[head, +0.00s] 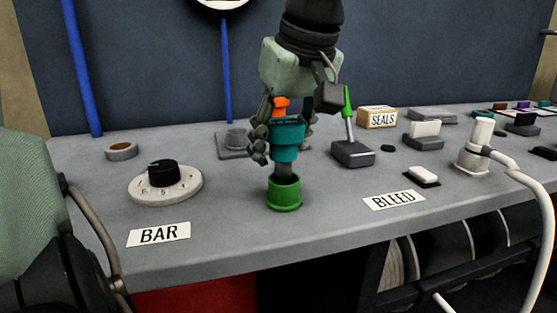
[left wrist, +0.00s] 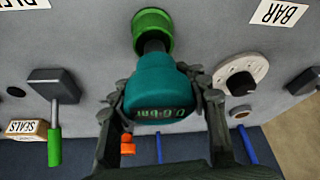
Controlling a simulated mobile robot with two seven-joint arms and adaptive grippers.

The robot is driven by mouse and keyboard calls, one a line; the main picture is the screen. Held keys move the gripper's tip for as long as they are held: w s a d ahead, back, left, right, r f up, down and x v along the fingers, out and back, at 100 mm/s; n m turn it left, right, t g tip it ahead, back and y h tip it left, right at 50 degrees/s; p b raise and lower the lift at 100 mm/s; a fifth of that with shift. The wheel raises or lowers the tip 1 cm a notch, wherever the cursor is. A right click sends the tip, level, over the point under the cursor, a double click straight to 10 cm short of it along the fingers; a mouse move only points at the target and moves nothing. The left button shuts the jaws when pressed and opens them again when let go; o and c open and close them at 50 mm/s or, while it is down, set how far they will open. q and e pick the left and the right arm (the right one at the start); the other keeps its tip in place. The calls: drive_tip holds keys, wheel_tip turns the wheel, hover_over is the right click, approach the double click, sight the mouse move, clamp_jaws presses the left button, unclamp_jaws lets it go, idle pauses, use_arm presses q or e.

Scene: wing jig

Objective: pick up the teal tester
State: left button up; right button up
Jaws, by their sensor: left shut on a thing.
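The teal tester (head: 287,141) stands upright at the middle of the bench, with an orange part (head: 280,105) on its upper side. Its dark lower stem reaches into the green cup-like fitting (head: 284,193); how deep it sits is hidden. My left gripper (head: 283,148) comes down from above and is shut on the tester, one finger on each side. In the left wrist view the tester (left wrist: 160,88) lies between the fingers, its display reading about 0.0 bar, with the green fitting (left wrist: 153,30) beyond it. My right gripper is in neither view.
A dial (head: 165,182) with a BAR label (head: 158,235) is left of the fitting. A grey block with a green-handled lever (head: 352,153) is close on the right. A white plug with a hose (head: 475,150) stands farther right. The front bench edge is near.

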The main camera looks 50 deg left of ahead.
use_arm(q)
drive_tip(key=s+a+r, duration=0.1)
drive_tip(key=s+r, duration=0.1)
drive_tip(key=s, duration=0.1)
drive_tip(key=s+a+r, duration=0.1)
drive_tip(key=s+r, duration=0.2)
drive_tip(key=s+a+r, duration=0.1)
drive_tip(key=s+r, duration=0.1)
drive_tip(key=s, duration=0.2)
drive_tip(key=shift+a+r, duration=0.2)
drive_tip(key=shift+a, duration=0.1)
drive_tip(key=r+p, duration=0.1)
drive_tip(key=r, duration=0.1)
drive_tip(key=s+r+p, duration=0.1)
drive_tip(key=p, duration=0.1)
drive_tip(key=shift+a+r, duration=0.2)
drive_tip(key=shift+r, duration=0.15)
